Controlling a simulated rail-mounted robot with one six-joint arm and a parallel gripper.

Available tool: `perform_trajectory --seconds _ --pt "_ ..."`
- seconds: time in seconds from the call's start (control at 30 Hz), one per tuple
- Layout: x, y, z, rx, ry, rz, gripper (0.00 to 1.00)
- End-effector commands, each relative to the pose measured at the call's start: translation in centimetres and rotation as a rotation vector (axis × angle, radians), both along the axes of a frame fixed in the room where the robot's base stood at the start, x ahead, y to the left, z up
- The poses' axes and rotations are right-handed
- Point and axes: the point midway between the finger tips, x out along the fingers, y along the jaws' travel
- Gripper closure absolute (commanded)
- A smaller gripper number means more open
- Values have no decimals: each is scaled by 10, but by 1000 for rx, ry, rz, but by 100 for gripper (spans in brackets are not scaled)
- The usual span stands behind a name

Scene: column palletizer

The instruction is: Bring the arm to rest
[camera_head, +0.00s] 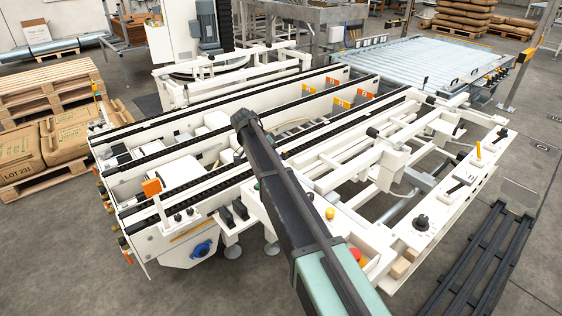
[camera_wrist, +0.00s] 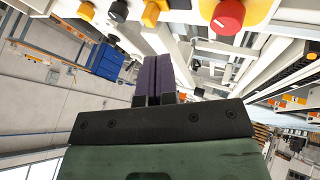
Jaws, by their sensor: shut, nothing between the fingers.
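My gripper (camera_wrist: 157,68) shows in the wrist view as two dark purple fingers pressed together beyond a black bracket. It is shut and empty. Parts of the white machine with a red push button (camera_wrist: 229,14) appear past the fingers at the top of the wrist view; I see no contact with them. In the head view my dark and green arm reaches from the bottom edge up over the white conveyor machine (camera_head: 180,243). I cannot make out the fingers in that view.
The machine's red button (camera_head: 357,256) is close beside my arm in the head view. A roller bed (camera_head: 430,60) lies at the back right. Loaded pallets (camera_head: 55,150) stand at the left. A black rack (camera_head: 480,265) lies on the floor at right. Bare floor shows at lower left.

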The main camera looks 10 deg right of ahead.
Motion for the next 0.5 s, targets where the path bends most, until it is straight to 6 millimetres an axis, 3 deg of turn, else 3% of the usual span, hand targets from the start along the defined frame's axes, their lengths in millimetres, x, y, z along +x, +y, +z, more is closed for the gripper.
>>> perform_trajectory --seconds 0.37,0.5 --pt "1 2 2 4 8 13 100" --pt "-4 6 -4 97 99 212 100"
